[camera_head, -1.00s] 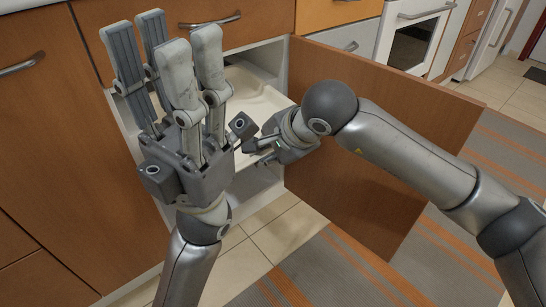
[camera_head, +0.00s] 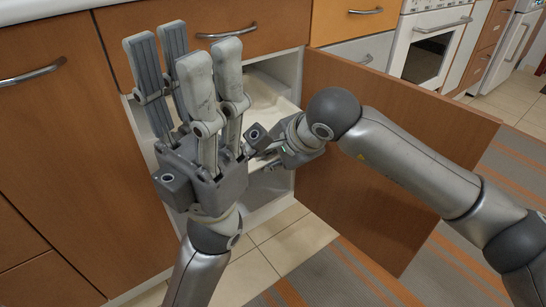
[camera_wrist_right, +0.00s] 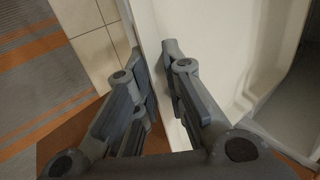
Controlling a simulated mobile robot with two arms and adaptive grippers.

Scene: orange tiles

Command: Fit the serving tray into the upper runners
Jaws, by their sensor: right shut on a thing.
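The cream-white serving tray (camera_head: 268,97) is in the opening of the low cabinet, mostly hidden behind my left gripper. My right gripper (camera_head: 252,152) is at the cabinet front, shut on the tray's near rim. In the right wrist view, the fingers (camera_wrist_right: 153,58) sit on both sides of the tray's rim, and the tray's pale floor (camera_wrist_right: 215,45) spreads to the right. My left gripper (camera_head: 186,48) is open and empty, fingers pointing up, in front of the cabinet. The runners cannot be made out, and the tray's fit in them is hidden.
The cabinet's brown door (camera_head: 375,150) stands open to the right, behind my right arm. A closed drawer (camera_head: 245,22) is above the opening. A white oven (camera_head: 430,45) is further right. A striped rug (camera_head: 385,275) and tiles cover the floor in front.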

